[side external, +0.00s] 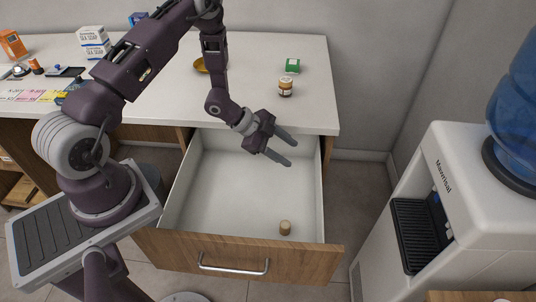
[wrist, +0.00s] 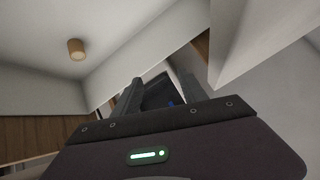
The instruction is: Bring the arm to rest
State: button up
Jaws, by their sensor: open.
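My gripper (side external: 287,148) is open and empty. It hangs over the right back part of an open drawer (side external: 215,190), with its fingers pointing to the right. In the wrist view its two fingers (wrist: 163,92) stand apart with nothing between them. A small brown cylinder (side external: 285,228) stands on the drawer floor near the front right, apart from my gripper. It also shows in the wrist view (wrist: 76,50) at the upper left. My arm reaches from the left over the counter and down to the drawer.
The drawer front (side external: 180,253) juts out with a metal handle. A water dispenser (side external: 460,150) stands at the right.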

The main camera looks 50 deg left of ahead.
jog(key=w+a+r+n+t+y, duration=0.1)
jog(key=a+r+n+y, duration=0.15)
jog(key=r, duration=0.75)
jog(key=a+r+n+y, duration=0.2)
jog(key=r+y, duration=0.2)
jog(key=r, duration=0.7)
jog(key=s+r+n+y, duration=0.2)
jog(key=s+r+n, duration=0.2)
jog(key=s+r, duration=0.5)
jog(key=s+d+r+n+g+h, duration=0.1)
jog(key=s+d, duration=0.3)
jog(key=s, duration=0.6)
jog(key=s+d+r+n+g+h, duration=0.1)
jog(key=s+d+n, duration=0.2)
jog(key=s, duration=0.8)
jog(key=shift+d+r+n+g, duration=0.3)
jog(key=shift+d+n, duration=0.05)
jog(key=shift+d, duration=0.1)
